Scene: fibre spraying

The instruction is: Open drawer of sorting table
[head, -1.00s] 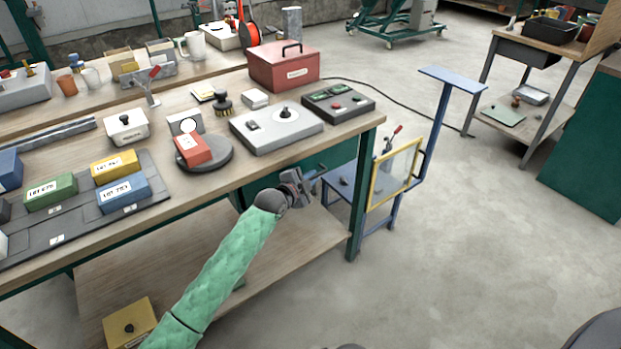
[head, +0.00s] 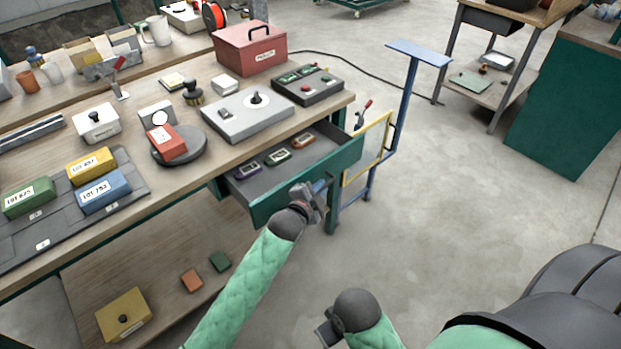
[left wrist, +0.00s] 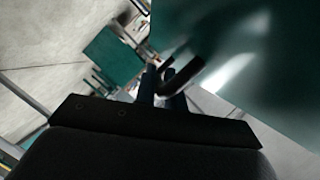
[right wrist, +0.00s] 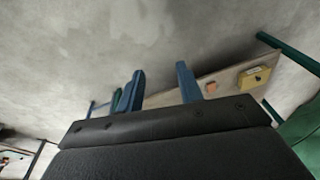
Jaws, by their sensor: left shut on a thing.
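The green drawer (head: 308,178) of the sorting table (head: 215,165) stands pulled out. Several small labelled items in purple, green and orange lie inside it. My left gripper (head: 318,188) is at the middle of the drawer front, shut on the dark drawer handle. In the left wrist view the handle (left wrist: 182,76) shows between the blue fingers, beside the green drawer front (left wrist: 235,60). My right gripper (head: 328,332) is low at the bottom of the head view, away from the drawer. In the right wrist view its blue fingers (right wrist: 160,88) stand apart with nothing between them.
A grey device (head: 245,118), a dark button box (head: 307,86) and a red toolbox (head: 249,50) stand on the tabletop above the drawer. A blue stand with a yellow-framed panel (head: 368,148) is just right of the drawer.

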